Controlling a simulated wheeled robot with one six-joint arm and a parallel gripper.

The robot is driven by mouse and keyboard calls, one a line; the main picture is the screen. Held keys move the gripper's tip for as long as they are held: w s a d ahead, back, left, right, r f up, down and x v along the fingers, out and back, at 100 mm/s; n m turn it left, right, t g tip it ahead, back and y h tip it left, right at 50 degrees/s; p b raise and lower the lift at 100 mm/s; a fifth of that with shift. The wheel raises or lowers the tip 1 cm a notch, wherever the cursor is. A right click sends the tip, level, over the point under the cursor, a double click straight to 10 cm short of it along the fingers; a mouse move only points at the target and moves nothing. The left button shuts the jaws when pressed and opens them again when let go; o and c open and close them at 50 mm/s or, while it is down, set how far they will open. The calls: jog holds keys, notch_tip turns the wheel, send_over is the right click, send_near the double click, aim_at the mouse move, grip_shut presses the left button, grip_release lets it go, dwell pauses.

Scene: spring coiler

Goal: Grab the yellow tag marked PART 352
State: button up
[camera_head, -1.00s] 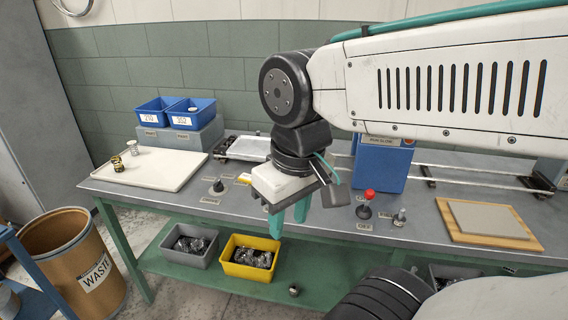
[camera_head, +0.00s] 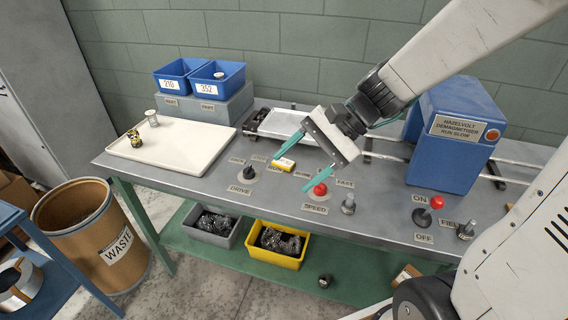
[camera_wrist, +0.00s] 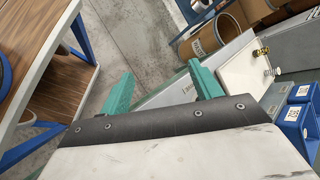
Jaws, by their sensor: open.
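A small yellow and white block-like tag (camera_head: 284,164) lies on the grey bench behind the control labels; its print is too small to read. My gripper (camera_head: 289,181) is open, with green fingers spread and nothing between them. In the head view it hangs over the bench, its fingers reaching left, and the tag shows between and just beyond the fingertips; I cannot tell the height gap. In the wrist view my gripper (camera_wrist: 160,67) is open over the floor beyond the bench edge, and the tag is not seen there.
A blue demagnetiser (camera_head: 452,135) is at right. A white tray (camera_head: 180,150) and blue bins 210 (camera_head: 183,78) and 352 (camera_head: 217,80) are at left.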

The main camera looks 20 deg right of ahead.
jog(key=w+d+f+m+t+y, duration=0.25)
jog(key=w+f+m+t, duration=0.35)
jog(key=w+m, duration=0.4)
jog(key=m+t+h, duration=0.3)
jog(key=m+t, duration=0.1)
jog(key=m, duration=0.4)
send_near(286, 162)
jog(key=shift+s+a+r, duration=0.1)
jog(key=shift+a+r, duration=0.1)
jog(key=shift+a, duration=0.3)
jog(key=shift+w+a+f, duration=0.55)
jog(key=shift+w+f, duration=0.1)
jog(key=shift+w, duration=0.25)
jog(key=x, duration=0.5)
jog(key=shift+w+f, duration=0.1)
jog(key=shift+w, duration=0.25)
jog(key=c, duration=1)
